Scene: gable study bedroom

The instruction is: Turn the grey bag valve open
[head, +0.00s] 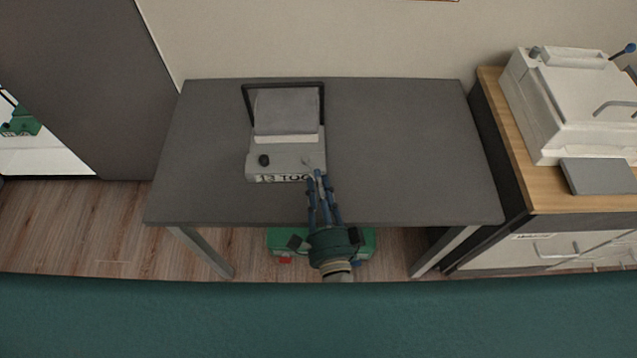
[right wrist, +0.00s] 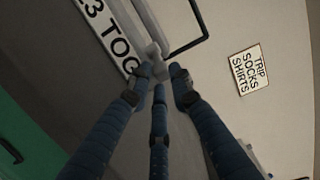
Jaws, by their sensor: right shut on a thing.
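The grey bag (head: 286,112) rests on a pale box-like unit (head: 287,160) on the grey table, with a black knob (head: 263,160) at its front left. The unit's white label (head: 280,179) reads "13 TOG". My right gripper (head: 314,174) reaches in from the front to the unit's front right corner. In the right wrist view, its blue fingers (right wrist: 160,72) are shut around a small light-grey piece (right wrist: 153,51) beside the label, apparently the valve handle. The fingers hide part of it, so I cannot tell how far it is turned. My left gripper is not in view.
The grey table (head: 410,150) is clear around the unit. A dark frame (head: 323,100) stands up behind the bag. A wooden-topped cabinet (head: 500,110) with a white machine (head: 570,95) stands at the right. A sign (right wrist: 249,70) reads "TRIP SOCKS SHIRTS".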

